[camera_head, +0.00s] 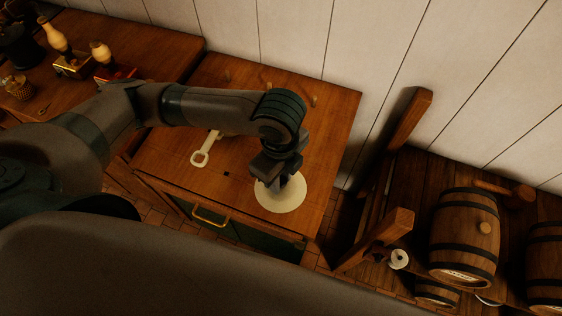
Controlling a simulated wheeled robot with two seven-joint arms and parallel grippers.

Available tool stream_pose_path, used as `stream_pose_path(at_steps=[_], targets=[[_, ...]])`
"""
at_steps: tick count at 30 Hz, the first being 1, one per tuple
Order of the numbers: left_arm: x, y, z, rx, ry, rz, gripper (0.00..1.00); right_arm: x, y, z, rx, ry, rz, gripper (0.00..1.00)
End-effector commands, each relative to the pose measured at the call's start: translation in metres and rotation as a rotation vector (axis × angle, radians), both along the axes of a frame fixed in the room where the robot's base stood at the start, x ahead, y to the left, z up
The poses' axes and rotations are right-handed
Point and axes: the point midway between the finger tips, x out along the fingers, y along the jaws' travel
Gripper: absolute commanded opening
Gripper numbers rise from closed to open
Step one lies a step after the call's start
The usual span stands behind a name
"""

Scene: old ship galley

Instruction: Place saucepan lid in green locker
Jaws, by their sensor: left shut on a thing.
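The saucepan lid (282,201) is a pale cream disc in the head view, over the right front part of a wooden cabinet top. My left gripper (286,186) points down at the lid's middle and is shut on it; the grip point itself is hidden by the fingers. I cannot tell whether the lid touches the top or is just above it. The green locker (240,232) is the green-fronted cabinet below this top, with a brass handle (209,217); its front looks closed. My right gripper is not in view.
A pale long-handled utensil (203,152) lies on the cabinet top, left of the lid. A counter at the upper left holds pepper-mill-like items (54,36). Barrels (463,236) lie on a wooden rack at the right. A plank wall (390,50) stands behind.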

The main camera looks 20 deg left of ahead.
Motion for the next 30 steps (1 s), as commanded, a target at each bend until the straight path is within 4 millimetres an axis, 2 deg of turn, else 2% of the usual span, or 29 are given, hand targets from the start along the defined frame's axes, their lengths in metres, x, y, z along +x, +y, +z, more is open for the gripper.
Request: stream_pose_path(at_steps=[6,12,25,30], targets=[[0.041,0.008,-0.023,0.003,0.001,0.005,0.00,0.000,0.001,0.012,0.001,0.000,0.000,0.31],[0.063,0.011,-0.037,0.000,0.001,0.002,0.00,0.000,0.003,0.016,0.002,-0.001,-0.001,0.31],[0.066,0.012,-0.041,0.000,0.001,0.000,0.00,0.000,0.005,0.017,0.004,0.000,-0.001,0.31],[0.065,0.012,-0.055,0.001,0.003,0.002,0.00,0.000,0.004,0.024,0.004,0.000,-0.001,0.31]])
